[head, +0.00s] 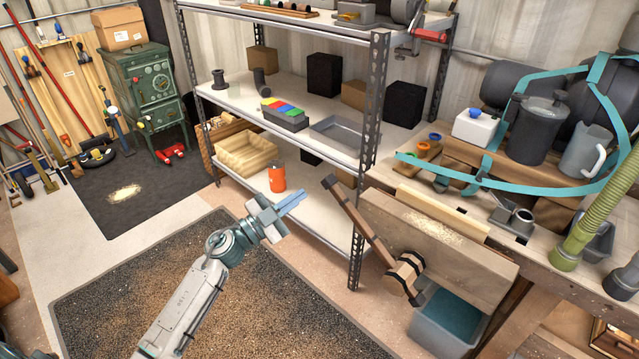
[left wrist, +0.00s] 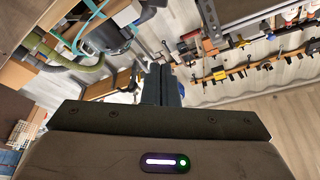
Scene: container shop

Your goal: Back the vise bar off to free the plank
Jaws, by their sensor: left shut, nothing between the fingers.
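The vise bar (head: 358,220) is a long brown wooden bar in the head view. It slants from upper left down to a dark-banded wooden hub (head: 405,277) on the front of the vise. The vise jaw (head: 440,248) is a broad wooden board at the bench front. A pale plank (head: 440,213) lies along the top, between the jaw and the bench. My left gripper (head: 297,199) is shut and empty, left of the bar's upper end and apart from it in the picture. Its closed fingers (left wrist: 162,85) show in the left wrist view. My right gripper is not in view.
A grey bin (head: 447,325) sits below the vise. A dark mat (head: 200,300) covers open floor.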

